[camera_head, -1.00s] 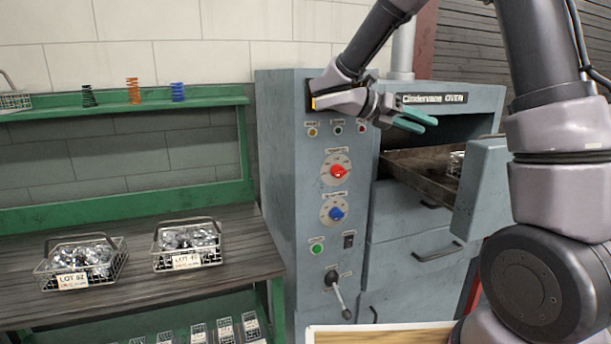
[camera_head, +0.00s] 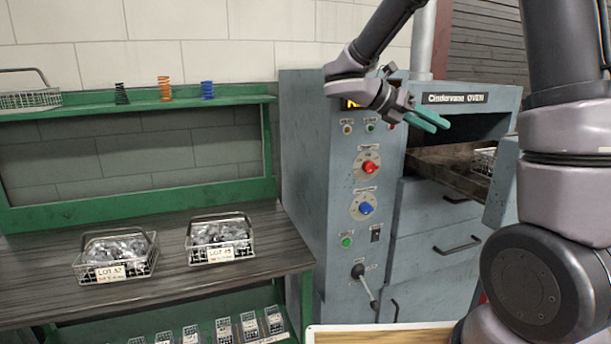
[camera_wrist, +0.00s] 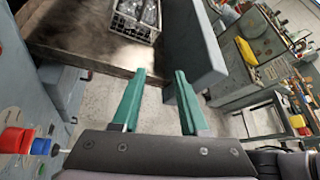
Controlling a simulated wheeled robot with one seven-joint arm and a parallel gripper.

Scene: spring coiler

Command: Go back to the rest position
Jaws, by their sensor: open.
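My gripper (camera_head: 432,120) is raised in front of the upper part of the grey-blue oven (camera_head: 338,262), near its dark opening. Its green fingers are apart with nothing between them; they also show in the wrist view (camera_wrist: 159,100). The oven door stands open to the right. A wire basket (camera_head: 485,160) with contents sits on the rack inside the opening, and in the wrist view it is a basket of metal parts (camera_wrist: 138,18) beyond the fingertips. The gripper is apart from that basket.
Two labelled wire baskets, LOT 52 (camera_head: 117,258) and another (camera_head: 220,240), stand on the dark bench. Several springs and an empty basket (camera_head: 30,92) are on the green shelf (camera_head: 235,96). A red knob (camera_head: 369,167), blue knob (camera_head: 366,208) and lever (camera_head: 366,285) stick out of the oven's front.

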